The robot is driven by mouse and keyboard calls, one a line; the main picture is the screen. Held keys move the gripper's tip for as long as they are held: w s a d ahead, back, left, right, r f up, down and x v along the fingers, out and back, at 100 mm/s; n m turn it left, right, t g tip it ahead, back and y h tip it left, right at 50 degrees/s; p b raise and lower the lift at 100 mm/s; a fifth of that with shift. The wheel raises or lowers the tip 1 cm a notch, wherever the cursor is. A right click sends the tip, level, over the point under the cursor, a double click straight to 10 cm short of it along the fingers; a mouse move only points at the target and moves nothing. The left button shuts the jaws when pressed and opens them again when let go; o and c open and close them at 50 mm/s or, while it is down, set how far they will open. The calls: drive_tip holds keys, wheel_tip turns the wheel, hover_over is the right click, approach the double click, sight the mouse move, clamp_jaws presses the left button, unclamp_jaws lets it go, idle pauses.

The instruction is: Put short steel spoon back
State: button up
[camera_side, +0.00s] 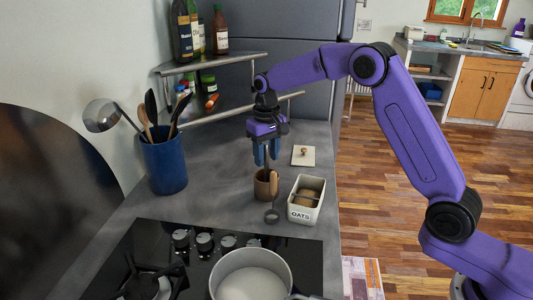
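My gripper (267,158) points down with its blue fingertips just above a small brown cup (263,189) on the grey counter. A thin dark upright shape shows between the fingertips and the cup's mouth. It may be the short steel spoon's handle, but it is too small to tell, and so is whether the fingers grip it. A utensil with a tan handle (274,182) and a round grey steel head (272,215) stands in front of the cup, head down. I cannot tell whether it touches the cup.
A white OATS box (304,214) stands open right of the cup, with its lid (303,156) behind. A blue crock (165,167) with a ladle (101,115) and other utensils stands left. The hob with a pot (251,276) is in front; a bottle shelf (212,64) is behind.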

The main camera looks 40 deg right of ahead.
wheel_tip(320, 180, up, 12)
drive_tip(key=shift+r, duration=0.2)
idle(0.4)
drive_tip(key=s+a+f+n, duration=0.1)
drive_tip(key=s+a+n, duration=0.2)
drive_tip(key=s, duration=0.6)
drive_tip(key=s+a+f+n, duration=0.1)
drive_tip(key=s+a+n, duration=0.15)
drive_tip(key=s, duration=0.65)
drive_tip(key=s+d+f+n, duration=0.2)
drive_tip(key=s+d, duration=0.1)
drive_tip(key=s, duration=0.5)
drive_tip(key=s+d+f+n, duration=0.2)
drive_tip(key=s+d+f, duration=0.1)
drive_tip(key=s, duration=0.4)
drive_tip(key=s+d+f+n, duration=0.2)
drive_tip(key=s+d+n, duration=0.1)
drive_tip(key=s, duration=0.5)
drive_tip(key=shift+s+d+f, duration=0.35)
drive_tip(key=shift+d, duration=0.2)
